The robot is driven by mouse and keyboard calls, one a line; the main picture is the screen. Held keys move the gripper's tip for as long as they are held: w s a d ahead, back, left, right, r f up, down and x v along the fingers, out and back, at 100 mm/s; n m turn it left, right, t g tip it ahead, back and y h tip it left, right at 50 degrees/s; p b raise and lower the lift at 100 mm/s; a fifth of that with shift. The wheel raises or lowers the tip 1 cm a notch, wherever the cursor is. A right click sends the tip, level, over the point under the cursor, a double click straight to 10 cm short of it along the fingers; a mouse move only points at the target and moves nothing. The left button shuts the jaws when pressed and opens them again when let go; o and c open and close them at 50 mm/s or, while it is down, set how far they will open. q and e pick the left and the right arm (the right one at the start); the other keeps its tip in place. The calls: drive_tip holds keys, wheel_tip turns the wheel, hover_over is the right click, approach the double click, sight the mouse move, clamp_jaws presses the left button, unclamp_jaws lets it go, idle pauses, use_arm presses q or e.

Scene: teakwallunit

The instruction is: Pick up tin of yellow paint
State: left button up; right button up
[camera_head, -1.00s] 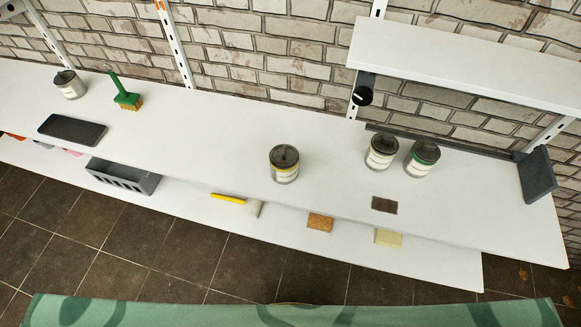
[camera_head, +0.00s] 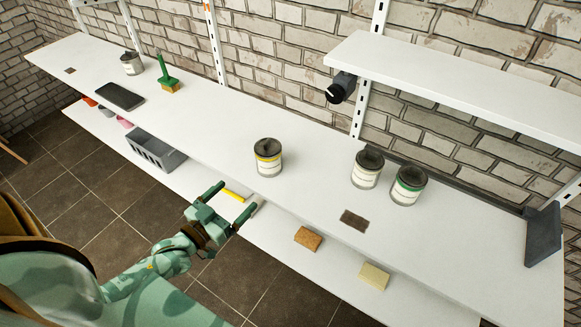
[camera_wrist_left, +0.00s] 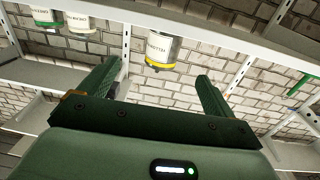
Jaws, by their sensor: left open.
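The tin of yellow paint (camera_head: 268,162) stands upright on the white upper shelf, with a dark lid, a yellow band and a pale label. It also shows in the left wrist view (camera_wrist_left: 161,49), upside down, beyond and between the two fingers. My left gripper (camera_head: 233,198) is open and empty, in front of the shelf edge, nearer to me than the tin and apart from it. Its two dark green fingers are spread in the wrist view (camera_wrist_left: 158,90). My right gripper is in neither view.
A tin with a green band (camera_head: 408,187) and another tin (camera_head: 367,170) stand to the right of the yellow tin. A dark flat pad (camera_head: 354,220) lies before them. A grey crate (camera_head: 155,150), a sponge (camera_head: 308,238) and a pale block (camera_head: 374,275) sit on the lower shelf.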

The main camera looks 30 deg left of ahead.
sight(263, 168)
use_arm(q)
drive_tip(key=w, duration=0.3)
drive_tip(key=w+b, duration=0.1)
drive_tip(key=w, duration=0.2)
drive_tip(key=w+d+b, duration=0.1)
drive_tip(key=w, duration=0.5)
drive_tip(key=w+b, duration=0.1)
drive_tip(key=w, duration=0.1)
drive_tip(key=w+r, duration=0.1)
drive_tip(key=w, duration=0.1)
drive_tip(key=shift+w+b, duration=0.15)
drive_tip(key=shift+b, duration=0.2)
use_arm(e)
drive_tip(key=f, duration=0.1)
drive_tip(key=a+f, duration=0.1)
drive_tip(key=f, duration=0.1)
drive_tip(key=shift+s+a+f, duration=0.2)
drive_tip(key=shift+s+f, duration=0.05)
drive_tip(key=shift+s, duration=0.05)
use_arm(q)
drive_tip(key=shift+r, duration=0.1)
drive_tip(key=c, duration=1.3)
